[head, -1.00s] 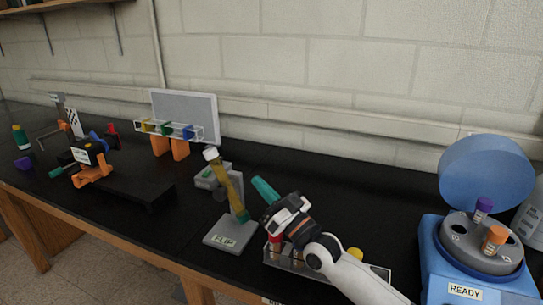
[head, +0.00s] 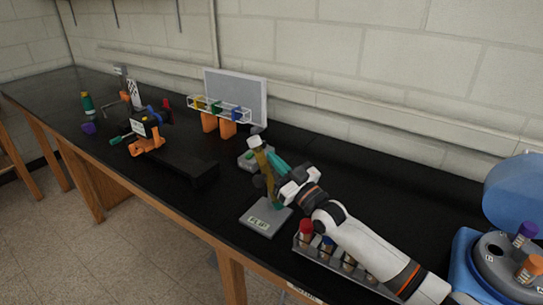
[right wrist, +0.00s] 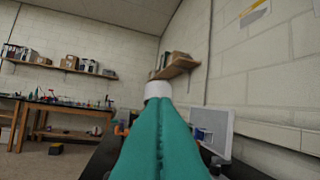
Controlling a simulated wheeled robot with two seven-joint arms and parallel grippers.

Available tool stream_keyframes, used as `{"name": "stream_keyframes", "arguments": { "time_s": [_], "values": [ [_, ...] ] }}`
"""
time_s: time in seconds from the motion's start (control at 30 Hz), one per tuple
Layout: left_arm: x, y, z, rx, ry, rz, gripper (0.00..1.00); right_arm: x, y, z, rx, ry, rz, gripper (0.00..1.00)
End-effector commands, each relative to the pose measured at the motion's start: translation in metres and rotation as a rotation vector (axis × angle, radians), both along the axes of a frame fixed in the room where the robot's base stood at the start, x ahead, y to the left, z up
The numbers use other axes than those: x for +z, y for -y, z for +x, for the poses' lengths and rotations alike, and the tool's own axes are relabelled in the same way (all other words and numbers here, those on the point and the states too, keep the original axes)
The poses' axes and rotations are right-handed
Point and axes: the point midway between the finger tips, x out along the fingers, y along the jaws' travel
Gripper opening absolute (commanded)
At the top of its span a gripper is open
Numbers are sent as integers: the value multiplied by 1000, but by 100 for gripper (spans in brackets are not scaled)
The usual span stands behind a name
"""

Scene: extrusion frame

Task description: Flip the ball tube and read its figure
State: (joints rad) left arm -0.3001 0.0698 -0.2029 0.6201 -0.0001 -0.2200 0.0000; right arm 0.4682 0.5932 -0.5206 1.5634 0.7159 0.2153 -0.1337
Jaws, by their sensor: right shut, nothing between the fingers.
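The ball tube (head: 264,164) is amber with a pale cap at its top. It leans in its stand (head: 262,218), a grey plate labelled FLIP. My right gripper (head: 273,160) has its teal fingers shut and empty, beside the tube's upper part on its right; I cannot tell whether they touch it. In the right wrist view the shut fingers (right wrist: 158,140) fill the middle, and a white cylindrical end, likely the tube's cap (right wrist: 157,90), shows just past their tips. No figure on the tube is legible. My left gripper is not in view.
A tube rack (head: 304,240) stands under my right forearm. A blue centrifuge (head: 462,262) is at right. A small grey device (head: 247,158) is behind the ball tube. A clear rack with coloured tubes (head: 218,110), a grey panel and an orange-black device (head: 147,131) stand left.

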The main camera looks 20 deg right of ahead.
Motion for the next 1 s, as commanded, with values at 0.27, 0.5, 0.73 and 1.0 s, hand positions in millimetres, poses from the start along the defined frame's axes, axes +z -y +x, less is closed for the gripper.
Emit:
{"name": "stream_keyframes", "arguments": {
  "time_s": [0.27, 0.5, 0.73, 1.0],
  "values": [
    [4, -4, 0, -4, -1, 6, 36, -7, -6, 17, 1, 1, 2, 0],
    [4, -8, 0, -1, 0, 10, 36, -8, -6, 19, 1, 2, 3, 0],
    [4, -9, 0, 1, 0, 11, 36, -8, -6, 19, 1, 2, 3, 0],
    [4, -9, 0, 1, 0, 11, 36, -8, -6, 19, 0, 2, 3, 0]
  ]
}}
